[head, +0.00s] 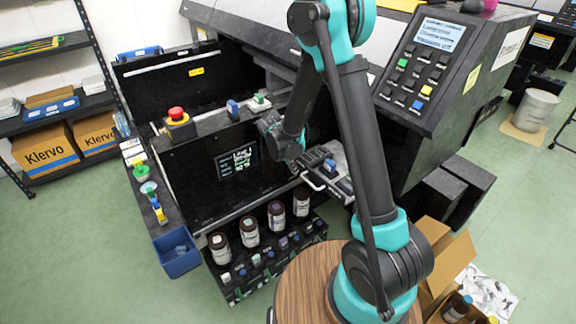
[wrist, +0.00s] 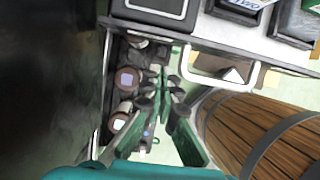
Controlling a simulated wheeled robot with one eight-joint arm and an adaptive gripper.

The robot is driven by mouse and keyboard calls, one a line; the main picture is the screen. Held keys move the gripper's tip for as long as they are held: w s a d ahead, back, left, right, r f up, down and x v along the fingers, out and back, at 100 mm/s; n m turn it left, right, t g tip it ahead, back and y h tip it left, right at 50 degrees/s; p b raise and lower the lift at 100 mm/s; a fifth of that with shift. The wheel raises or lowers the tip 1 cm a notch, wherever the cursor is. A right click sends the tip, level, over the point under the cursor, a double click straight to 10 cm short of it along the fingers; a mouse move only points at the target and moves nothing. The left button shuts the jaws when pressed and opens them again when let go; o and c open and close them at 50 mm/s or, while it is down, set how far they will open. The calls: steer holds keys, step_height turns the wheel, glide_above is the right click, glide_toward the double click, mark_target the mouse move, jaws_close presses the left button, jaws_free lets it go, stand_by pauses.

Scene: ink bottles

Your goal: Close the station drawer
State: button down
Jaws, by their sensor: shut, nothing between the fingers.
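The station drawer (head: 328,168) juts out from the front of the black station, with a pale handle (head: 312,180) on its front. In the wrist view the drawer's grey front edge (wrist: 250,45) and its looped handle (wrist: 220,78) show at the upper right, with dark compartments above. The drawer stands open. My gripper (wrist: 162,88) is shut and empty. In the wrist view its fingertips are left of the handle and apart from it in the picture; the depth gap is unclear. In the head view my wrist is left of the drawer, and the fingers cannot be made out.
A rack below holds several brown bottles (head: 249,231) and small vials. A red emergency button (head: 177,115) sits on the station's top edge. A blue bin (head: 177,252) hangs at the left. An open cardboard box (head: 445,258) stands at the right. Green floor is free at the left.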

steer(key=shift+w+d, duration=0.75)
steer(key=shift+d, duration=0.35)
steer(key=w+d, duration=0.5)
steer(key=d, duration=0.2)
steer(key=w+d, duration=0.5)
steer(key=d, duration=0.2)
steer(key=w+d, duration=0.5)
steer(key=d, duration=0.2)
steer(key=shift+w+d, duration=0.15)
steer(key=shift+w, duration=0.05)
steer(key=shift+r, duration=0.1)
